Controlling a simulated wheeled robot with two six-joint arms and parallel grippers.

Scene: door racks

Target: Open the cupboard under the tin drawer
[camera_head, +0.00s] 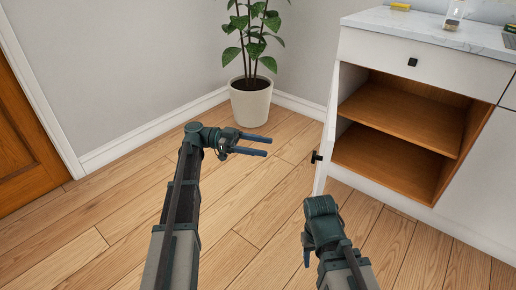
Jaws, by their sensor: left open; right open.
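The white cupboard stands at the right, and its door (326,135) is swung wide open on the left side, seen nearly edge-on. A dark handle (316,157) sits on the door's outer side. The wooden inside (398,117) shows one shelf and looks empty. Above it is a shut white drawer (420,58) with a black knob; its contents are hidden. My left gripper (262,145) is open and empty, left of the door and apart from it, with blue fingers pointing right. My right gripper (307,258) is low in front of the cupboard, open, its fingers mostly hidden.
A potted plant (251,103) stands in the corner behind my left gripper. A marble worktop (430,25) holds a yellow block (400,6) and a small jar (453,18). A brown door (22,140) is at the far left. The wooden floor between is clear.

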